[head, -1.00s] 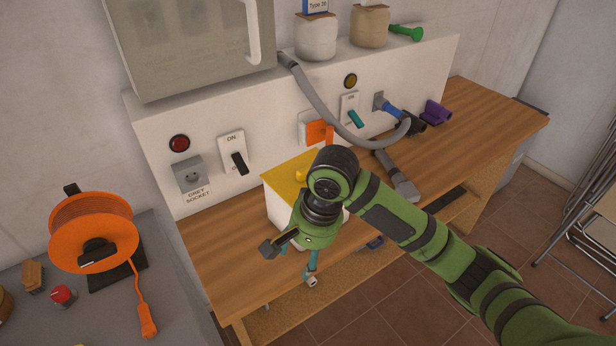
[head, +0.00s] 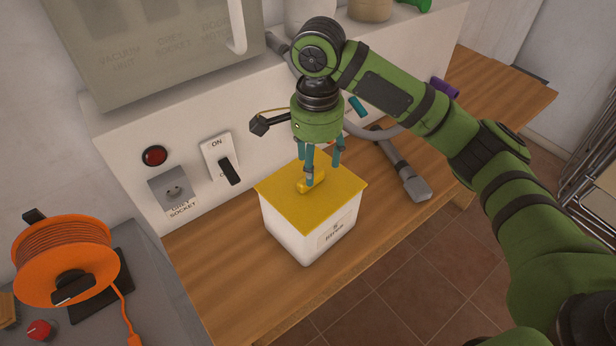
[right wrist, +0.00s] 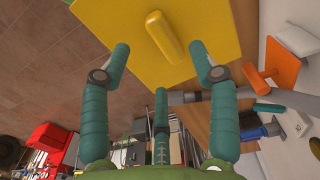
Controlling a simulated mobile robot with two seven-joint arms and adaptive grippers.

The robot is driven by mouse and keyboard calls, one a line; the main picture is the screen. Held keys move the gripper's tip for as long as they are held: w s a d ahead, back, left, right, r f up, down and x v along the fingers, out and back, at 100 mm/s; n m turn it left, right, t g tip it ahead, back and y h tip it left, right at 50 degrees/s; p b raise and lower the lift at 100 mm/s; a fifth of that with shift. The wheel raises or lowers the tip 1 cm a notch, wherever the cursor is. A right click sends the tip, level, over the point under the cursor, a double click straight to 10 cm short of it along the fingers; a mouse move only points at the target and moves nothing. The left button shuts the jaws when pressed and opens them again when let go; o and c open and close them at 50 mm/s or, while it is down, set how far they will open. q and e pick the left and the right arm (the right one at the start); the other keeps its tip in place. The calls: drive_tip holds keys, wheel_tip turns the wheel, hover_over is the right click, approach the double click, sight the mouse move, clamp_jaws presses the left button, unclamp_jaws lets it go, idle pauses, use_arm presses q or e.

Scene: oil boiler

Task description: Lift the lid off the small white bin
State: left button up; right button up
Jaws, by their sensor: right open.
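The small white bin (head: 292,233) stands on the wooden bench with its flat yellow lid (head: 285,195) on top. The lid has a raised yellow handle (head: 311,182) in its middle. My right gripper (head: 318,172) is above the lid, its teal fingers pointing down around or just over the handle. In the right wrist view, the lid (right wrist: 205,22) and handle (right wrist: 166,36) lie ahead of the spread fingers (right wrist: 160,62), with nothing between them. I cannot tell whether a finger touches the handle. My left gripper is not in view.
A grey hose nozzle (head: 405,172) lies on the bench (head: 222,270) right of the bin. Behind are a panel with a black switch (head: 222,160), a grey socket (head: 172,190) and a red button (head: 154,156). An orange cable reel (head: 65,262) stands at left.

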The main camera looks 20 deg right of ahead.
sight(305, 207)
drive_tip(key=f, duration=0.1)
drive_tip(key=f+p, duration=0.1)
drive_tip(key=f, duration=0.1)
drive_tip(key=shift+a+f, duration=0.2)
drive_tip(key=shift+f, duration=0.05)
drive_tip(key=shift+w+f, duration=0.15)
drive_tip(key=shift+f, duration=0.7)
drive_tip(key=shift+c, duration=1.2)
drive_tip(key=c, duration=0.7)
drive_tip(key=shift+c, duration=0.8)
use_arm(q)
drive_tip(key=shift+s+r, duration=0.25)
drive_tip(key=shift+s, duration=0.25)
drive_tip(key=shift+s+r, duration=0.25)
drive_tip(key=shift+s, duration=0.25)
